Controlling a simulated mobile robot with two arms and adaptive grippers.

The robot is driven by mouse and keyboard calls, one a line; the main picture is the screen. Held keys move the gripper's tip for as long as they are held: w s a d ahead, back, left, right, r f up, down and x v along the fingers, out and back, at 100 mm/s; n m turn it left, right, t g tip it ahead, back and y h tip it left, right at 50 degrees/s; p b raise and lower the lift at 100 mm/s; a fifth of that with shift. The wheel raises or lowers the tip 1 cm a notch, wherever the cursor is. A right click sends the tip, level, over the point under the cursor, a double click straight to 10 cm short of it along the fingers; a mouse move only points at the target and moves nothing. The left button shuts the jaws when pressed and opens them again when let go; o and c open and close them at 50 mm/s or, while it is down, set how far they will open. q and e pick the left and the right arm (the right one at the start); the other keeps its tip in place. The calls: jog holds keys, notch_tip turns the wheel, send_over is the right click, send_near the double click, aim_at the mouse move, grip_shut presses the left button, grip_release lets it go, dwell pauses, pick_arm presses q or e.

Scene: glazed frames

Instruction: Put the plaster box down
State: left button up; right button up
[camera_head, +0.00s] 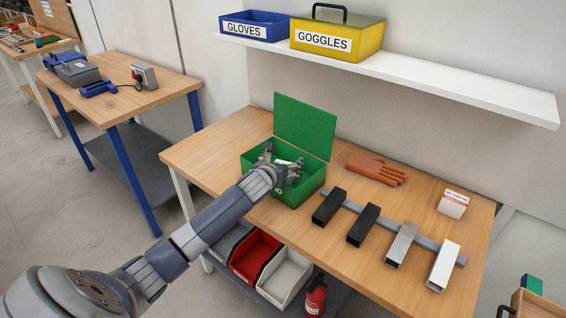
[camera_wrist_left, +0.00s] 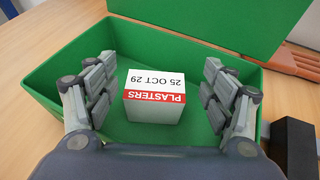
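The plaster box (camera_wrist_left: 154,97) is a small white carton with a red band reading PLASTERS and the date 25 OCT 29. It is inside the green first-aid box (camera_wrist_left: 55,72) and seems to rest on its floor. My left gripper (camera_wrist_left: 160,100) reaches down into the green box, its fingers spread on both sides of the carton with visible gaps. In the head view the left gripper (camera_head: 281,172) hides most of the green box's inside. The green box (camera_head: 310,186) stands on the workbench with its lid (camera_head: 305,126) open. My right gripper is not in view.
A similar white-and-red carton (camera_head: 453,203) stands at the bench's right. Orange gloves (camera_head: 376,169) lie behind a rack of square tubes (camera_head: 364,225). A shelf (camera_head: 420,82) above holds blue and yellow boxes. Bare wood (camera_head: 213,157) lies left of the green box.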

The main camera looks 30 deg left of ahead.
pick_arm(q)
jog(key=shift+a+r, duration=0.1)
jog(key=shift+r, duration=0.35)
jog(key=shift+s+r, duration=0.1)
jog(key=shift+s, duration=0.25)
jog(key=v, duration=1.1)
jog(key=shift+r+b, duration=0.35)
jog(key=shift+b, duration=0.1)
jog(key=shift+s+f, duration=0.1)
jog(key=shift+s, duration=0.05)
